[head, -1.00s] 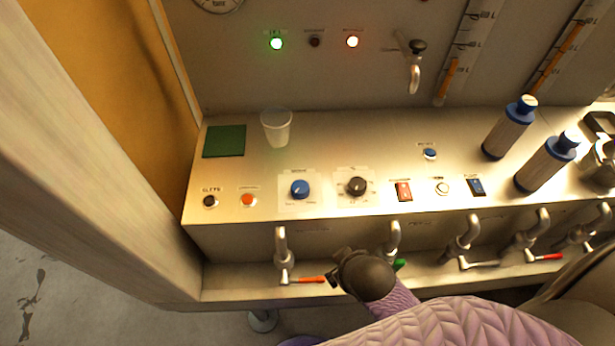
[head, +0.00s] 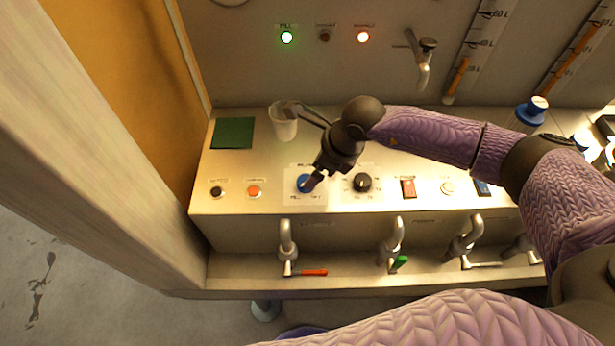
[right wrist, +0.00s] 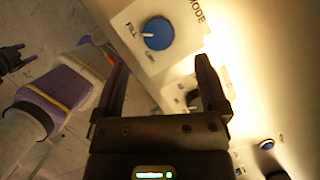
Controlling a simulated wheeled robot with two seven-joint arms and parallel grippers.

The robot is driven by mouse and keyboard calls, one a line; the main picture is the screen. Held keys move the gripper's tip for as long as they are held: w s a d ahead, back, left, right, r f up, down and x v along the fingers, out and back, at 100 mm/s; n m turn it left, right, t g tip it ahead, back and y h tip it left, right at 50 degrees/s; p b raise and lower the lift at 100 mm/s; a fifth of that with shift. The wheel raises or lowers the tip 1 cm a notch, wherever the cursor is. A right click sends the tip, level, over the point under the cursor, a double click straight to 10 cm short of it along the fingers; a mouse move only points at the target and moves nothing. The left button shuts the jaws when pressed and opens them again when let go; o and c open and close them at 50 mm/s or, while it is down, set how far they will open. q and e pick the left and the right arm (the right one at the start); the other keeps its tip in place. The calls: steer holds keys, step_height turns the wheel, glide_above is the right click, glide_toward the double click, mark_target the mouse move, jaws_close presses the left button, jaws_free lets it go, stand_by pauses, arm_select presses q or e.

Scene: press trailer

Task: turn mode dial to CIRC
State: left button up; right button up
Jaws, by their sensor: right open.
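The blue mode dial (head: 304,183) sits on a white plate on the sloped panel, partly covered by a finger of my right gripper in the head view. In the right wrist view the dial (right wrist: 159,34) lies beyond the fingertips, with its white pointer toward the FILL label (right wrist: 131,30). The word MODE shows beside it; the CIRC mark cannot be read. A dark gripper, seemingly my left (right wrist: 15,61), shows at the wrist view's left edge.
A black knob (head: 363,182) stands just right of the dial. A clear cup (head: 283,124) and a green pad (head: 233,133) are behind. Buttons (head: 254,191) lie left, a red switch (head: 408,188) right. Taps (head: 287,240) line the front below the panel.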

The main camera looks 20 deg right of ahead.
steer(key=b+x, duration=0.1)
steer(key=x, duration=0.5)
steer(key=shift+a, duration=0.15)
